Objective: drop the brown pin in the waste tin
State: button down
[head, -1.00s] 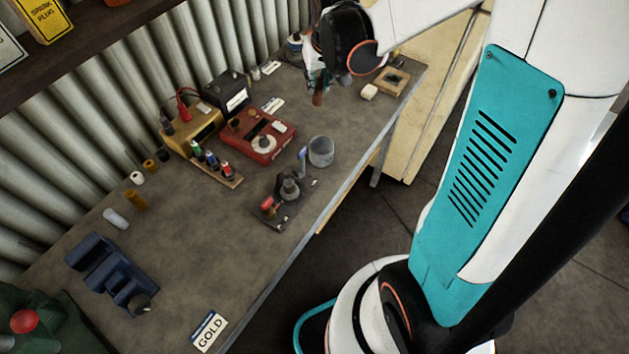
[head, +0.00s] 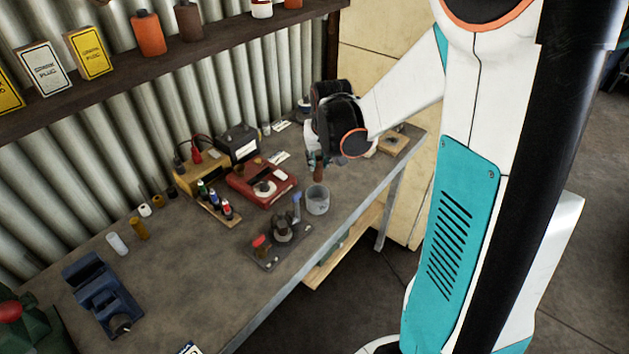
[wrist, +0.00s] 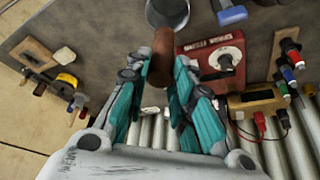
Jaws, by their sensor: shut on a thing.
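My gripper (wrist: 160,75) is shut on the brown pin (wrist: 161,57), which sticks out beyond the teal fingers. In the head view the pin (head: 318,172) hangs below my gripper (head: 314,158), clear of the bench. The waste tin, a grey open-topped can (head: 317,202), stands upright near the bench's front edge. The pin's lower end shows just above the tin's far rim in the head view. In the wrist view the tin (wrist: 168,12) is partly cut off at the top edge, just beyond the pin's end. The pin is outside the tin.
A red tester box (head: 261,184) stands left of the tin. A small dark stand with a blue-handled tool (head: 282,232) is in front left. A wooden block tray (head: 392,144) lies at the far right end. The bench (head: 190,270) has bare room at front left.

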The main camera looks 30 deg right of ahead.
aim_at(319, 180)
notch_tip(319, 180, down, 8)
jog(key=shift+w+f+b, duration=0.1)
jog(key=shift+f+b, duration=0.1)
jog(key=shift+b, duration=0.65)
jog(key=shift+r, duration=0.1)
jog(key=shift+f+b, duration=0.45)
jog(key=shift+f, duration=0.2)
jog(key=c, duration=1.4)
grip_release()
